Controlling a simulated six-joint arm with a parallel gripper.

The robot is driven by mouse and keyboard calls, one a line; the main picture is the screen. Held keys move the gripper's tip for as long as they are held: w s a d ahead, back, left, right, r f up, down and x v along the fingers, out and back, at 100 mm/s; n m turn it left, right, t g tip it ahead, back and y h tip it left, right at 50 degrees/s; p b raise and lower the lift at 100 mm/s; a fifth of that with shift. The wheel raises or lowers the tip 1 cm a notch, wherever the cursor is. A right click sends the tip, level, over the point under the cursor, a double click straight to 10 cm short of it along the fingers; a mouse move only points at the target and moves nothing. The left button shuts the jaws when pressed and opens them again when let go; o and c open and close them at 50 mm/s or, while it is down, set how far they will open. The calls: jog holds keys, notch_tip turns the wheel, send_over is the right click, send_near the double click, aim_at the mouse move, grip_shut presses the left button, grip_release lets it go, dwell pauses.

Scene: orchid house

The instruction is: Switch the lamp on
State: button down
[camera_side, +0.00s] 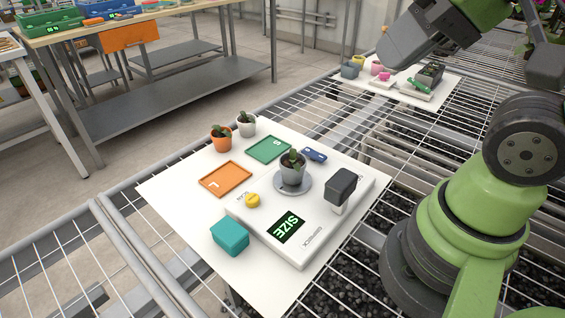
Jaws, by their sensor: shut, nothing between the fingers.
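No part is plainly a lamp. A grey pot with a plant (292,171) stands on a round grey plate (306,189) on the unit. My gripper (388,58) is shut at the top right, high and well apart from the unit.
On the board are a teal box (229,237), an orange tray (226,179), a green tray (268,149), a small blue item (314,154), and two potted plants, orange (221,139) and pale (246,125). A second board (437,98) with pots lies behind on the wire bench.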

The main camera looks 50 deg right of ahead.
jog(key=w+n, duration=0.1)
jog(key=n+g+h, duration=0.2)
jog(key=n+g, duration=0.5)
jog(key=n, duration=1.4)
send_over(307, 151)
notch_tip(307, 151, down, 13)
jog(key=shift+f, duration=0.1)
notch_tip(307, 151, down, 14)
jog(key=shift+r, duration=0.1)
